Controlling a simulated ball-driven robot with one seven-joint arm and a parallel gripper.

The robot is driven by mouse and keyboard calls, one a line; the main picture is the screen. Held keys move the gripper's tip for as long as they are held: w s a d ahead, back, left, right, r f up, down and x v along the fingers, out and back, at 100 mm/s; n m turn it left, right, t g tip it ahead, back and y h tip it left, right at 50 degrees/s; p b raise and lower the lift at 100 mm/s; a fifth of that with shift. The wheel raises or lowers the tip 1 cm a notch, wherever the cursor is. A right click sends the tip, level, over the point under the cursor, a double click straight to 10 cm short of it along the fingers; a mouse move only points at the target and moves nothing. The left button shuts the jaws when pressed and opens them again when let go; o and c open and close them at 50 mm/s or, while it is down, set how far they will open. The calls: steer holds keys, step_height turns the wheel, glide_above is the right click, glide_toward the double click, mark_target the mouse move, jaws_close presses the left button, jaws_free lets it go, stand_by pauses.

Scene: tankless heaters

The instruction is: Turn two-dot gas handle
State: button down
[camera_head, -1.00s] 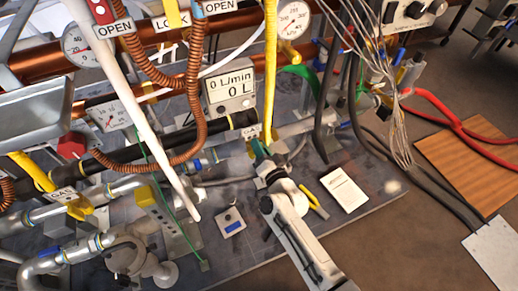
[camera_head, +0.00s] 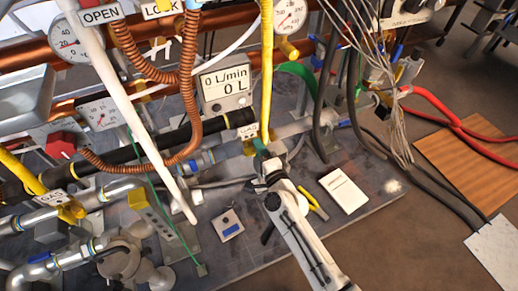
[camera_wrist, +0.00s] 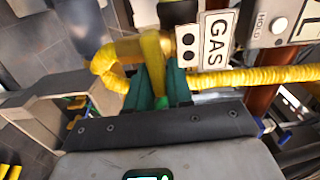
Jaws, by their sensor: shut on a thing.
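The two-dot gas handle (camera_wrist: 150,48) is yellow and lies between the green fingertips of my gripper (camera_wrist: 160,88) in the wrist view. A white GAS tag with two black dots (camera_wrist: 205,42) is beside it. In the head view the tag (camera_head: 248,130) shows small, just above my gripper (camera_head: 259,147), at the grey pipe in the middle. My gripper is shut on the handle, and its fingers hide part of it.
A second yellow gas handle (camera_head: 70,210) with a GAS tag is at the left. A yellow hose (camera_head: 267,70) rises just above my gripper. Copper hoses (camera_head: 188,90), black cables and a flow meter (camera_head: 225,85) crowd around. A white card (camera_head: 343,191) lies on the panel at right.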

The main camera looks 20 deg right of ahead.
steer(key=shift+f, duration=0.1)
stand_by(0.3)
steer(key=c, duration=1.1)
jaws_free()
steer(key=s, duration=1)
steer(key=shift+s+p, duration=0.3)
steer(key=shift+s, duration=0.1)
